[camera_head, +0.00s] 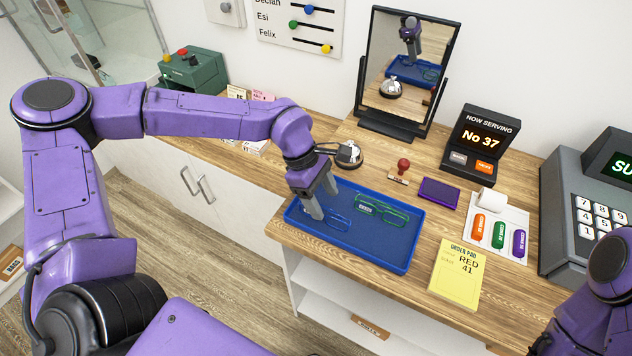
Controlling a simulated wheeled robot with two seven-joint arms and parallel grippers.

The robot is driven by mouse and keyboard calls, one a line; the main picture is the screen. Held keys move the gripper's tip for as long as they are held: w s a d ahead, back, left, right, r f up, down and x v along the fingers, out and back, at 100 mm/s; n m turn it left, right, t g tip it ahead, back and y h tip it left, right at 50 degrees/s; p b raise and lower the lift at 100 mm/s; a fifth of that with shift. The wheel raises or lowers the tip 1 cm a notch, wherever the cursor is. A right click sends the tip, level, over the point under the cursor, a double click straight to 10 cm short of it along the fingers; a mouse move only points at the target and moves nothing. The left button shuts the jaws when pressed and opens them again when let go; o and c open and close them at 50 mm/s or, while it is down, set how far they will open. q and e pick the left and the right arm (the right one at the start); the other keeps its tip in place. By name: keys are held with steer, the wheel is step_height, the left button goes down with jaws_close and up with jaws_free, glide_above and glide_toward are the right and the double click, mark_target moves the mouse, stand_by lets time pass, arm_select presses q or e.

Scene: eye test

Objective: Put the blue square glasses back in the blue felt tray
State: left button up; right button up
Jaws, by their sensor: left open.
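The blue square glasses (339,222) lie at the left end of the blue felt tray (392,250), inside its rim as far as I can see. They are thin and blue on blue, so their outline is faint. My left gripper (321,201) is open, pointing down over the tray's left end. Its fingertips are close to the glasses and hide part of them; I cannot tell whether they touch. Green-framed glasses (401,214) lie in the tray farther right, by a small label. My right arm shows at the lower right corner, its fingers out of frame.
A bell (348,155) stands behind the tray, close to my left wrist. A mirror (405,70), a red-handled stamp (402,168) and a purple pad (439,190) are farther back. A yellow order pad (458,272) lies right of the tray. The counter's front edge runs just before the tray.

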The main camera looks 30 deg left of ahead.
arm_select(q)
steer(key=v, duration=0.8)
steer(key=shift+b, duration=0.45)
steer(key=shift+a, duration=0.1)
stand_by(0.7)
